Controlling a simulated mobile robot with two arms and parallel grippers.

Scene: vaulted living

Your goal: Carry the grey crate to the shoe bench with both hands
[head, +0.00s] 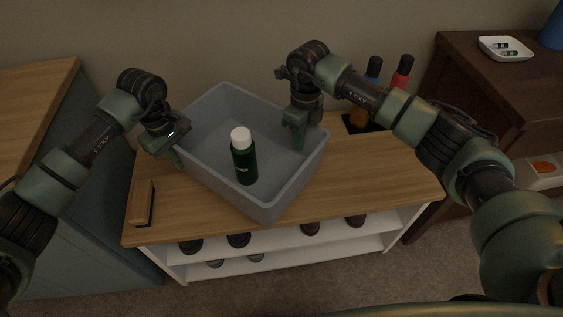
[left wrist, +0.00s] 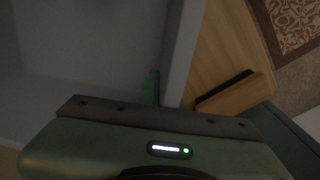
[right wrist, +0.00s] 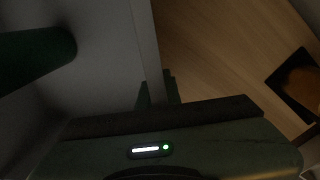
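The grey crate (head: 290,187) stands on the wooden top of the shoe bench (head: 352,190), set at an angle. A dark green bottle with a white cap (head: 244,158) stands upright inside it. My left gripper (head: 174,156) is at the crate's left wall and seems shut on it; one finger shows beside the wall in the left wrist view (left wrist: 152,88), the other is hidden. My right gripper (head: 298,136) is at the opposite right wall. In the right wrist view its fingers (right wrist: 156,92) sit close on both sides of the crate's rim.
A wooden brush-like block (head: 141,202) lies at the bench's left end. A teal cabinet (head: 85,180) is at the left, a dark wooden cabinet (head: 463,78) with a white dish (head: 506,48) at the right.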

